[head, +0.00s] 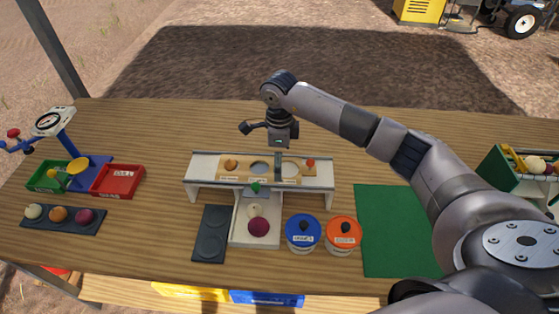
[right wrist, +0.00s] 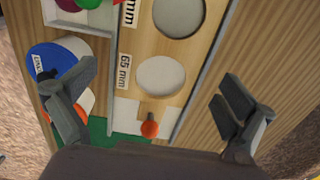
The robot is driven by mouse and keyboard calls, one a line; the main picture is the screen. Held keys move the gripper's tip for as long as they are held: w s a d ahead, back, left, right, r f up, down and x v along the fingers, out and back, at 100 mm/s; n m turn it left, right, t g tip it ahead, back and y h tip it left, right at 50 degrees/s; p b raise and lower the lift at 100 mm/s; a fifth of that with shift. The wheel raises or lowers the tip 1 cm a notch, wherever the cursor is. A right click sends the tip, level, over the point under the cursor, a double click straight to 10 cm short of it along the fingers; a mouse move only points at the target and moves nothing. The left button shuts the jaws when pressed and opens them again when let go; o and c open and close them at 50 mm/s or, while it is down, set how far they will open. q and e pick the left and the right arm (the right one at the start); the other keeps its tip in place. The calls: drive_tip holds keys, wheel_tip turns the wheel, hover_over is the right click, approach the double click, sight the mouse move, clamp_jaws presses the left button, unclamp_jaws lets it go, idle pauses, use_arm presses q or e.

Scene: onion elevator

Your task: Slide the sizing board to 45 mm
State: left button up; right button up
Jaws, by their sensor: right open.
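The wooden sizing board (head: 245,174) lies in a white raised stand (head: 207,190) at the middle of the table. A brown onion (head: 231,164) sits at the board's left part. My right gripper (right wrist: 155,105) is open and empty above the board, its fingers apart on either side. My left gripper is out of view.
A white chute holding onions, a blue-lidded jar (head: 303,231) and an orange-lidded jar (head: 342,233) stand in front of the stand. A green mat (head: 395,240) lies at right.

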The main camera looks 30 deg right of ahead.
sight(310, 163)
drive_tip(key=shift+f, duration=1.15)
drive_tip(key=shift+c, duration=0.4)
drive_tip(key=shift+s+r, duration=0.1)
drive_tip(key=shift+s, duration=0.15)
drive_tip(key=c, duration=1.7)
clamp_jaws()
drive_tip(key=shift+d, duration=0.1)
drive_tip(key=shift+s+d, duration=0.4)
drive_tip(key=shift+d, duration=0.25)
drive_tip(key=shift+s+d, duration=0.35)
drive_tip(key=shift+d, duration=0.25)
drive_tip(key=shift+s+d, duration=0.45)
drive_tip(key=shift+d, duration=0.25)
drive_tip(key=shift+s+d, duration=0.45)
drive_tip(key=shift+d, duration=0.3)
drive_tip(key=shift+s+d, duration=0.45)
drive_tip(key=shift+d, duration=0.25)
drive_tip(key=c, duration=0.6)
unclamp_jaws()
drive_tip(key=o, duration=0.7)
drive_tip(key=shift+f, duration=0.25)
drive_tip(key=shift+c, duration=0.2)
